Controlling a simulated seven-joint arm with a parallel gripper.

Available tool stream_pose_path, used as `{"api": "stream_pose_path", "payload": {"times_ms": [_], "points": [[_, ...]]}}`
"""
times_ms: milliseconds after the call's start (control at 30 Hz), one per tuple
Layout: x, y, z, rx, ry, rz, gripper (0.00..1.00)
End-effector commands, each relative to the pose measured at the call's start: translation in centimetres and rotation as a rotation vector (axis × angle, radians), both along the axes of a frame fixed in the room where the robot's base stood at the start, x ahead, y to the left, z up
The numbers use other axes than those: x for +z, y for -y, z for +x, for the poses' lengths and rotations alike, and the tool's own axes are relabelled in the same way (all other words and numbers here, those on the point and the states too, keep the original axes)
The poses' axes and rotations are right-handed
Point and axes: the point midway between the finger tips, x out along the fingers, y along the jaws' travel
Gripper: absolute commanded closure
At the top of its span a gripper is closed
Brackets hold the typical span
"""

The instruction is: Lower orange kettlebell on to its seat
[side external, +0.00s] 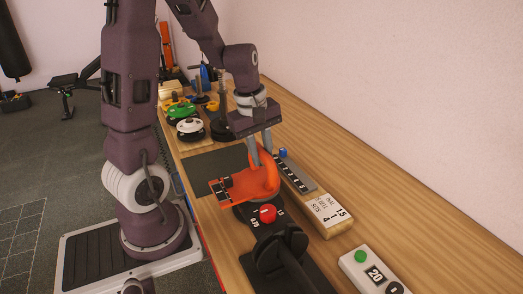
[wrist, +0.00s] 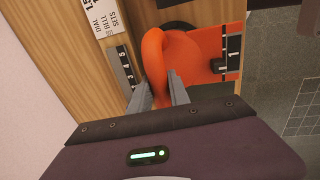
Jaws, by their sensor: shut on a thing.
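The orange kettlebell (side external: 266,181) is in my gripper (side external: 260,146), which is shut on its upright handle. The wrist view also shows the kettlebell (wrist: 180,52) between the two fingers of my gripper (wrist: 160,92). A flat orange panel with a black marked strip (side external: 224,188) extends to the left of the kettlebell. Below the kettlebell is a black base (side external: 246,213), mostly covered by it, with a red knob (side external: 267,213) in front. I cannot tell whether the kettlebell touches this base, and no seat surface shows clearly.
A grey ruled strip with a blue knob (side external: 283,153) and a wooden block with a printed label (side external: 327,213) lie to the right. A black fixture (side external: 282,250) stands in front. A white box with a green button (side external: 361,257) is at front right. Green and white weights (side external: 189,127) stand behind.

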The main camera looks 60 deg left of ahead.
Motion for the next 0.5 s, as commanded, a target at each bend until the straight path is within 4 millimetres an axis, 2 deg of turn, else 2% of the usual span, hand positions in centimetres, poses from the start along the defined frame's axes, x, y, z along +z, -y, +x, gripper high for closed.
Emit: {"api": "stream_pose_path", "payload": {"times_ms": [500], "points": [[-0.67,-0.02,0.02,0.001,0.001,0.001,1.0]]}}
